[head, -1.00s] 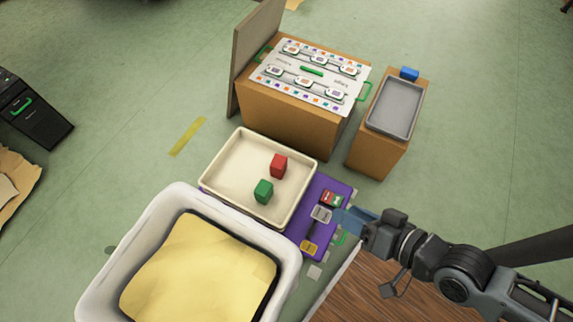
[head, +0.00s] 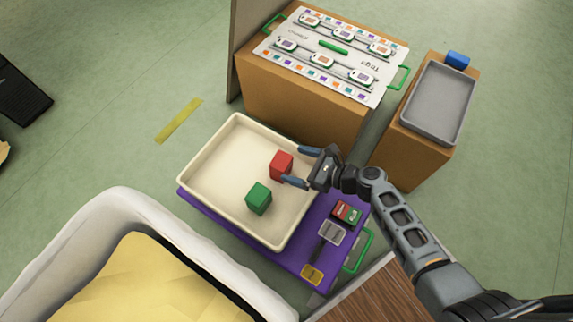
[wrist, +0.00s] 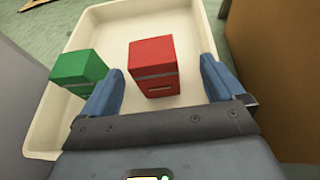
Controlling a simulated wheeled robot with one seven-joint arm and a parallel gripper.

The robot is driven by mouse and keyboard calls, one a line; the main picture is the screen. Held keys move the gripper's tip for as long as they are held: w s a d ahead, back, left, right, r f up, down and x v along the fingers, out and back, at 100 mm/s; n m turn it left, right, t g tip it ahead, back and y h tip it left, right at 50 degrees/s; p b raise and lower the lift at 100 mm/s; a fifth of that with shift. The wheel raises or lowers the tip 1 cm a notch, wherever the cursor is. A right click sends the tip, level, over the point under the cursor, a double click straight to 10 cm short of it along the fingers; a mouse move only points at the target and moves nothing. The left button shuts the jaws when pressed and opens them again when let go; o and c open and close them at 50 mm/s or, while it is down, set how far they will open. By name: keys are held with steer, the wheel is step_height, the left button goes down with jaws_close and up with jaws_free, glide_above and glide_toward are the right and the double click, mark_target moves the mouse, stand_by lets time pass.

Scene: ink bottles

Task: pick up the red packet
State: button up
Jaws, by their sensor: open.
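The red packet (head: 281,165) is a small red block standing in the cream tray (head: 214,133), near its right side. In the wrist view the red packet (wrist: 153,66) shows a pale band and lies ahead, between the lines of the two fingers. My gripper (head: 298,167) is open at the tray's right side, its blue fingers pointing left toward the packet. In the wrist view my gripper (wrist: 158,88) has nothing between its fingers that I can see held. A green packet (head: 258,198) stands in the tray below the red one; it also shows in the wrist view (wrist: 78,72).
The tray sits on a purple mat (head: 293,262) with small labelled cards. A brown box with a white labelled board (head: 333,57) stands behind, and a grey tray (head: 438,103) on another box at right. A white bin (head: 110,222) with yellow lining is at lower left.

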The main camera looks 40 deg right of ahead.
mark_target(276, 162)
steer(key=b+x, duration=0.1)
steer(key=x, duration=0.1)
steer(key=shift+w+a+f, duration=0.1)
steer(key=shift+w+a, duration=0.05)
steer(key=shift+w, duration=0.1)
steer(key=b+x, duration=0.1)
steer(key=x, duration=0.1)
steer(key=b+x, duration=0.1)
steer(key=x, duration=0.2)
steer(key=shift+s+a+f, duration=0.15)
steer(key=shift+s+a, duration=0.1)
steer(key=shift+a, duration=0.1)
steer(key=c, duration=1.1)
steer(key=shift+o, duration=0.2)
